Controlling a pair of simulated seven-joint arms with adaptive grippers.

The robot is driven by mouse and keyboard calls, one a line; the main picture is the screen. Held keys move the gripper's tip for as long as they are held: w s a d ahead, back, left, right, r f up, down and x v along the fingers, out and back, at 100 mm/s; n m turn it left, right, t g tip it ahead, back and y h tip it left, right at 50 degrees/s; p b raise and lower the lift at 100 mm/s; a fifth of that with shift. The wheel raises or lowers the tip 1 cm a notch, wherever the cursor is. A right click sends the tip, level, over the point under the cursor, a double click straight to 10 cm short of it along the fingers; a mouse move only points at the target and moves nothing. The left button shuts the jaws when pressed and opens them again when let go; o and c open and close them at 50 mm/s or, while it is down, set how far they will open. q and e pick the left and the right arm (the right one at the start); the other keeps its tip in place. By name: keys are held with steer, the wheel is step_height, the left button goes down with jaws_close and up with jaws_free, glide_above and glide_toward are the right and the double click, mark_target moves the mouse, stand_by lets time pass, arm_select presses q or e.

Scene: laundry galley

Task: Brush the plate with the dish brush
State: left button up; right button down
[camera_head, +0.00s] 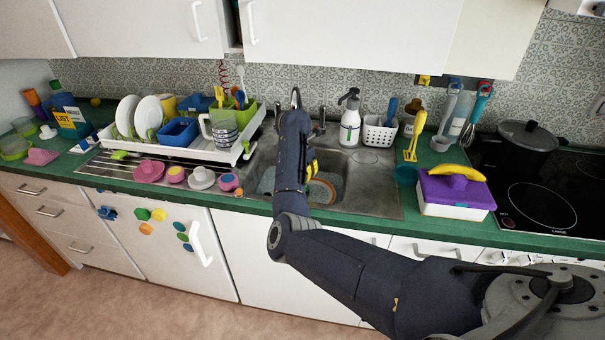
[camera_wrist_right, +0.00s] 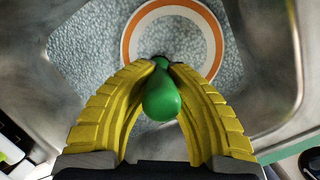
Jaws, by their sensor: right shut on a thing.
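The plate, white with an orange ring, lies in the sink; it shows in the right wrist view (camera_wrist_right: 205,30) and partly in the head view (camera_head: 325,190). My right gripper (camera_wrist_right: 160,66) has its yellow fingers shut on a green rounded handle (camera_wrist_right: 162,97), which appears to be the dish brush. The handle points toward the wrist camera, and the brush's head is hidden. In the head view my right gripper (camera_head: 311,166) reaches down into the sink, largely covered by my arm. I cannot tell whether the brush touches the plate. My left gripper is out of view.
The metal sink (camera_head: 375,190) surrounds the gripper, with a faucet (camera_head: 321,122) behind. A white dish rack (camera_head: 215,154) stands to the left. A soap bottle (camera_head: 350,125) and white caddy (camera_head: 379,131) stand behind the sink. A purple-lidded box (camera_head: 455,195) is to the right.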

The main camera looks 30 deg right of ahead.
steer(key=d, duration=0.1)
steer(key=d+r, duration=0.1)
steer(key=s+d, duration=0.1)
steer(key=shift+d+r, duration=0.15)
steer(key=shift+d, duration=0.35)
steer(key=shift+s+d+f, duration=0.25)
steer(key=shift+s+d, duration=0.1)
steer(key=shift+d, duration=0.4)
steer(key=shift+s+d+f, duration=0.3)
steer(key=shift+s+d, duration=0.05)
steer(key=shift+d, duration=0.05)
steer(key=shift+s, duration=0.1)
steer(key=shift+s+a+f, duration=0.15)
steer(key=shift+s+a, duration=0.5)
steer(key=shift+s, duration=0.1)
